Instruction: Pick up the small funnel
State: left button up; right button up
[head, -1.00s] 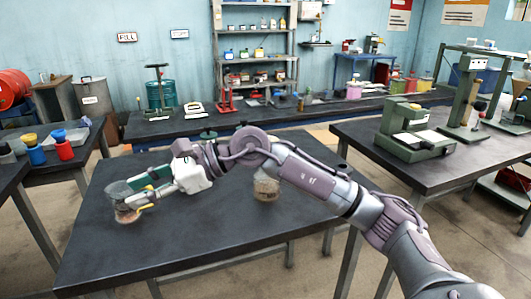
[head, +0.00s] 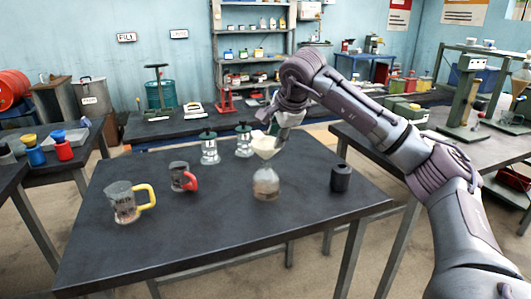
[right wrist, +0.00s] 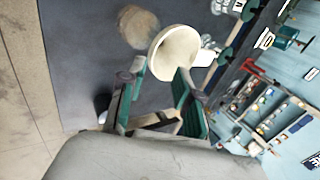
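The small cream funnel (head: 264,146) shows over a clear flask (head: 266,184) with brown contents on the dark table (head: 225,235). I cannot tell whether its stem sits in the flask's neck. My right gripper (head: 281,131) is close beside the funnel at its upper right, partly hidden by its own arm. In the right wrist view the funnel (right wrist: 172,50) lies just beyond the tips of my right gripper (right wrist: 160,75). The teal fingers are apart with nothing visibly clamped between them. My left gripper is not in view.
A clear mug with a yellow handle (head: 122,204) and one with a red handle (head: 180,177) stand left. Two glass vessels with green tops (head: 209,149) (head: 244,141) stand behind. A black cylinder (head: 341,178) stands right. The table's front is clear.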

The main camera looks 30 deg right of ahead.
aim_at(271, 149)
jog(key=shift+a+p+x, duration=0.2)
jog(key=shift+x, duration=1.35)
jog(key=shift+a+p+x, duration=0.15)
jog(key=shift+p+x, duration=0.05)
jog(key=shift+x, duration=1.3)
jog(key=shift+s+f, duration=0.1)
jog(key=shift+s, duration=0.05)
grip_shut()
